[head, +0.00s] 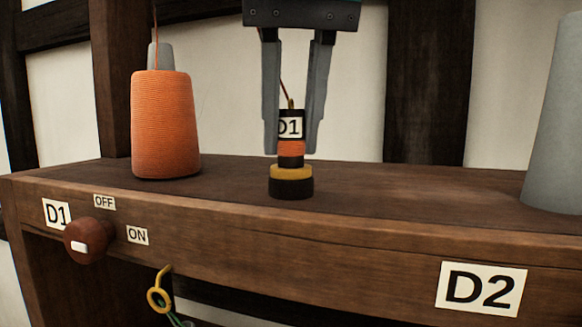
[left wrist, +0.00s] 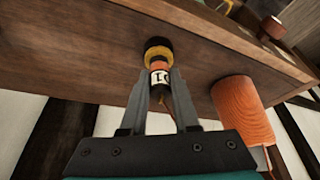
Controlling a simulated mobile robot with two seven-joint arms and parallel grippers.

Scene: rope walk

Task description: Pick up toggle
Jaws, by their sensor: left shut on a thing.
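The toggle's lower end is at a round socket (head: 291,183) with a yellow ring and black base on the shelf. I cannot tell whether it is seated or just above. The left wrist view also shows the toggle (left wrist: 159,77) between the fingers, with the socket (left wrist: 157,48) beyond. My right gripper is not in view.
An orange thread cone (head: 165,125) stands left on the wooden shelf (head: 400,187), and a grey cone (head: 555,120) stands right.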

